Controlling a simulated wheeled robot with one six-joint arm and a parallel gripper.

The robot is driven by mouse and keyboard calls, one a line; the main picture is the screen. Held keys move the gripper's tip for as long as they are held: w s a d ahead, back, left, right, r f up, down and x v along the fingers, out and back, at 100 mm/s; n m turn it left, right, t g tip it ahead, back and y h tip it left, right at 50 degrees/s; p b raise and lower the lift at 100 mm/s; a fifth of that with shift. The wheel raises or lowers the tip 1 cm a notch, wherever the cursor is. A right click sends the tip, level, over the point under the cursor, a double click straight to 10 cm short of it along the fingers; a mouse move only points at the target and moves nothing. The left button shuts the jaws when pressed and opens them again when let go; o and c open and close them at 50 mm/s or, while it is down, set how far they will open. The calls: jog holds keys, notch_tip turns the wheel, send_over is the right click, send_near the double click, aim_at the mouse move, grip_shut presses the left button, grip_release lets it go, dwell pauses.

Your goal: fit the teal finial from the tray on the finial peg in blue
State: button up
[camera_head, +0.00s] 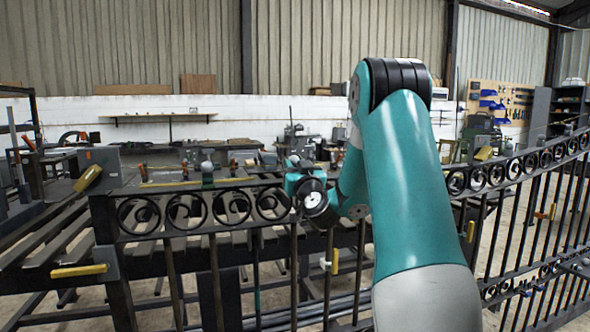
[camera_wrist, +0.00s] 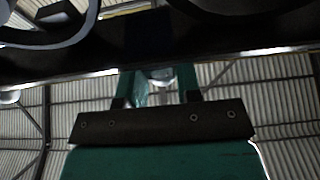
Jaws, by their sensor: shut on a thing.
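My gripper (camera_head: 296,164) is at the gate's top rail, right of the left panel's scroll rings, and mostly hidden behind my wrist in the head view. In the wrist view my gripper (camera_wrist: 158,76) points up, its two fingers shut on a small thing. That thing has a teal part (camera_wrist: 139,89), and a pale, rounded part shows beside it; I take it for the teal finial. The dark rail (camera_wrist: 60,68) crosses just beyond the fingertips and hides their ends. A dark blue patch (camera_wrist: 147,35) shows on it in line with the fingers. I cannot tell whether the finial touches a peg.
The black gate (camera_head: 228,206) with scroll rings spans the front; its right panel (camera_head: 530,164) runs off to the right. A green piece with a grey ball (camera_head: 207,174) and several red-tipped uprights (camera_head: 233,168) stand along the left top rail. Yellow handles (camera_head: 79,270) stick out of the gate.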

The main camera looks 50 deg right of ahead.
jog(key=shift+f, duration=0.25)
jog(key=o, duration=1.1)
jog(key=shift+s+f+b, duration=0.1)
jog(key=shift+f+b, duration=0.05)
jog(key=shift+b, duration=0.25)
jog(key=shift+b+v, duration=8)
jog(key=shift+v, duration=0.6)
jog(key=shift+a, duration=0.1)
